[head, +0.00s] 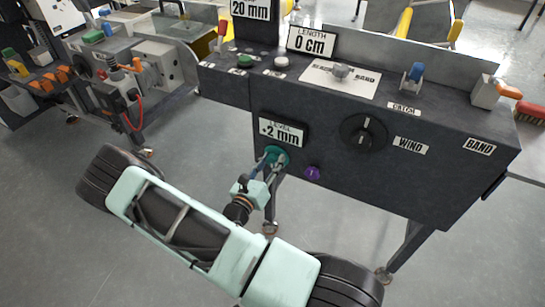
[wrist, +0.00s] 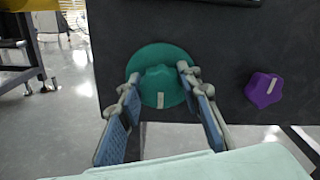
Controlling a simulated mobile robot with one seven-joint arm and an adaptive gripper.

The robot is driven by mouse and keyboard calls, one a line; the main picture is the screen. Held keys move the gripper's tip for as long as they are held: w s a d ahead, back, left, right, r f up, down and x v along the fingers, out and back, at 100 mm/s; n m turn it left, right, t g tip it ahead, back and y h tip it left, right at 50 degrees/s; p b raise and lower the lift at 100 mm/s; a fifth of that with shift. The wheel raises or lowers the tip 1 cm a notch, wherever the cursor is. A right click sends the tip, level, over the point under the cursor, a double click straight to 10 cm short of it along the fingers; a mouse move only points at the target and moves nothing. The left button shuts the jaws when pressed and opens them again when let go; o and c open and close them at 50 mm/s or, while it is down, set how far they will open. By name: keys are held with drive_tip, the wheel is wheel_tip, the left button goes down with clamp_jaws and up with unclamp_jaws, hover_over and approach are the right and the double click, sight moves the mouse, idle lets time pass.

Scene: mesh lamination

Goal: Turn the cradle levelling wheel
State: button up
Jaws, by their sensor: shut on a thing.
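The green levelling wheel (head: 283,156) is on the front of the dark machine panel, below the LEVEL display (head: 282,132), which reads +2 mm. In the wrist view the wheel (wrist: 158,82) is a round disc with a lobed knob, and its white mark points down. My gripper (head: 268,161) reaches the wheel from the front. In the wrist view my gripper (wrist: 159,76) has one finger on the knob's left and one on its right, shut on the wheel. The exact contact at the fingertips is partly hidden.
A purple knob (head: 312,173) sits close to the right of the wheel. A black WIND dial (head: 363,132) is further right on the panel. A machine leg (head: 272,205) stands below the wheel. Another bench (head: 110,70) stands at the left, with open floor between.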

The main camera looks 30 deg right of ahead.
drive_tip(key=n+p, duration=0.2)
drive_tip(key=n, duration=0.3)
drive_tip(key=shift+a+n+p, duration=0.1)
drive_tip(key=shift+n+p, duration=0.2)
drive_tip(key=n+p, duration=0.1)
drive_tip(key=n, duration=0.3)
drive_tip(key=shift+w+f, duration=0.1)
drive_tip(key=n+p, duration=0.1)
drive_tip(key=n, duration=0.4)
drive_tip(key=shift+f, duration=0.1)
drive_tip(key=n, duration=0.4)
drive_tip(key=shift+f+n, duration=0.1)
drive_tip(key=shift+n, duration=0.3)
drive_tip(key=o, duration=1.2)
drive_tip(key=shift+c, duration=0.2)
drive_tip(key=shift+a, duration=0.1)
